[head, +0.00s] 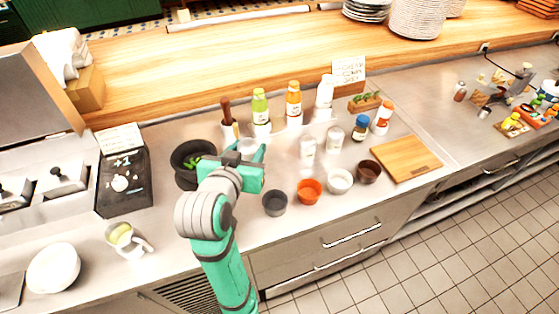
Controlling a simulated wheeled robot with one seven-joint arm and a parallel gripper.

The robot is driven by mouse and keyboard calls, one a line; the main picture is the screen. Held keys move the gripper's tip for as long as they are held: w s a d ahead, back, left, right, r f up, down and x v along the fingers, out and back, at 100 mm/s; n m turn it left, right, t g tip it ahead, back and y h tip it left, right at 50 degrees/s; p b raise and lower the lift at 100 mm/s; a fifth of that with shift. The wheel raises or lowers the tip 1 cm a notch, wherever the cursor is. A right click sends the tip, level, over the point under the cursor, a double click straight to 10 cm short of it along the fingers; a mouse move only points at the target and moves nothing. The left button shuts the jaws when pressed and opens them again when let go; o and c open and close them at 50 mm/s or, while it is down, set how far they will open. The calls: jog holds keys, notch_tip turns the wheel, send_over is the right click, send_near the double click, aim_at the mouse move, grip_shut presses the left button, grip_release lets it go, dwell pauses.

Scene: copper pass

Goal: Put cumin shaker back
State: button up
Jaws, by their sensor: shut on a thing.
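My gripper (250,152) is shut on a small shaker with a pale grey top (247,146), taken to be the cumin shaker; its label cannot be read. My green arm hides most of it. It is just right of the black mortar bowl (185,176), in front of the bottle row. Two clear shakers with pale tops, one nearer (307,149) and one farther back (335,140), stand on the steel counter to the right. A blue-capped jar (360,127) and a red-capped shaker (382,118) stand beyond them.
Small bowls, dark grey (274,203), orange (309,191), white (339,181) and brown (368,172), line the front. A cutting board (405,159) lies right. Bottles, green (260,108) and orange (293,100), stand behind. A black scale (122,180) and mug (125,238) are left.

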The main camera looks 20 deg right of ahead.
jog(key=w+d+f, duration=0.2)
jog(key=d+f, duration=0.1)
jog(key=w+d+f, duration=0.3)
jog(key=d+f, duration=0.1)
jog(key=w+d+f, duration=0.3)
jog(key=f, duration=0.1)
jog(key=shift+w+d+f, duration=0.2)
jog(key=shift+d+f, duration=0.05)
jog(key=shift+d, duration=0.15)
jog(key=shift+f, duration=0.7)
jog(key=shift+f, duration=0.3)
